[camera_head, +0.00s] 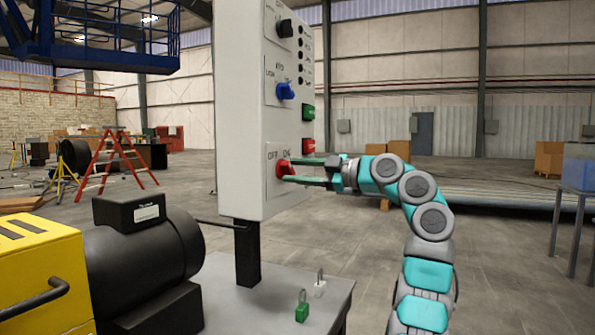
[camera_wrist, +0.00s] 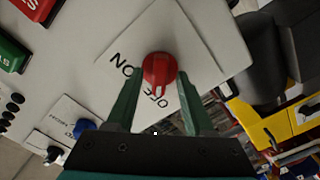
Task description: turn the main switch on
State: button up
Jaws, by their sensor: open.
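The main switch is a red rotary knob (camera_head: 285,168) on a white plate low on the grey control box. The plate reads OFF and ON. In the wrist view the red knob (camera_wrist: 160,66) has its raised ridge toward the OFF lettering. My gripper (camera_head: 291,171) reaches in from the right, level with the knob. Its green fingers are open, one on each side of the knob. In the wrist view the fingertips (camera_wrist: 160,72) stand close beside the knob; I cannot tell whether they touch it. The head view partly hides the knob's right side behind the fingers.
Above the switch, the control box (camera_head: 237,100) carries a blue knob (camera_head: 285,91), a black knob (camera_head: 284,28), a green button (camera_head: 308,112) and a red button (camera_head: 308,146). Padlocks (camera_head: 302,308) sit on the table below. A black motor (camera_head: 140,255) stands left.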

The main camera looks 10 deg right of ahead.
grip_shut()
dwell(0.3)
